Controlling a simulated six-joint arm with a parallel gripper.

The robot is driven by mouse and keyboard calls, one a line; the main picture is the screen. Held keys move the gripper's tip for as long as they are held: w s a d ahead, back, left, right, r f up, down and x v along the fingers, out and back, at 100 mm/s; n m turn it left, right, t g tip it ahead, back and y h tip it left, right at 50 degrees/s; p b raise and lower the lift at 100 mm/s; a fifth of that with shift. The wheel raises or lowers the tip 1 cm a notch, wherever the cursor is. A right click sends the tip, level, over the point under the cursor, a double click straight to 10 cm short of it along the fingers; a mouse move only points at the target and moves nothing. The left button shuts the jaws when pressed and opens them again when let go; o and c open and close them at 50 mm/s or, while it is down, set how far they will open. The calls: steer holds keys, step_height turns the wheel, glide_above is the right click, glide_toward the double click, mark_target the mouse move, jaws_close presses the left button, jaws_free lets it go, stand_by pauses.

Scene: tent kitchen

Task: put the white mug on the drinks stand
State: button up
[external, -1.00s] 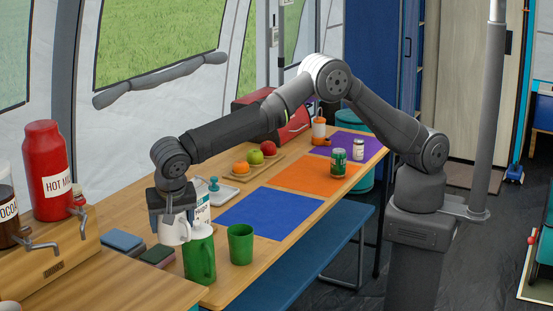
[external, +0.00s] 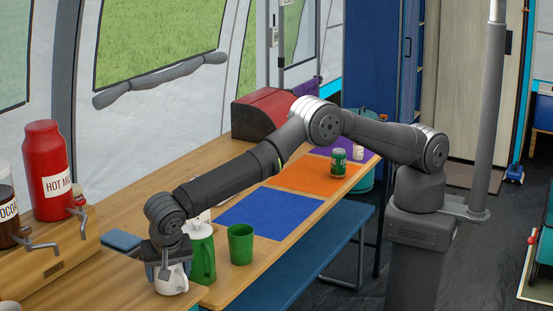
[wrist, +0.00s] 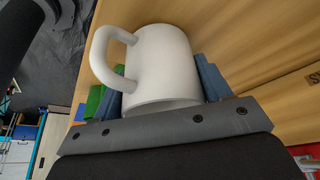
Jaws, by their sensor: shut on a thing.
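The white mug (external: 171,281) is between the fingers of my gripper (external: 168,264), which is shut on it and points down. In the wrist view the mug (wrist: 165,65) fills the middle, its handle to the left. My gripper holds it near the front edge of the wooden counter at lower left; its height over the counter is hard to tell. The wooden drinks stand (external: 50,273) with taps is left of the mug, bearing a red hot-milk flask (external: 47,170) and a dark cocoa jar (external: 8,215).
A green jug (external: 202,255) stands just right of my gripper, with a green cup (external: 241,244) beside it. The blue mat (external: 258,207) is clear; a green can (external: 338,161) stands on the orange mat (external: 300,178).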

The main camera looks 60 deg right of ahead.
steer(key=o, duration=1)
steer(key=shift+f, duration=0.15)
steer(key=v, duration=1.2)
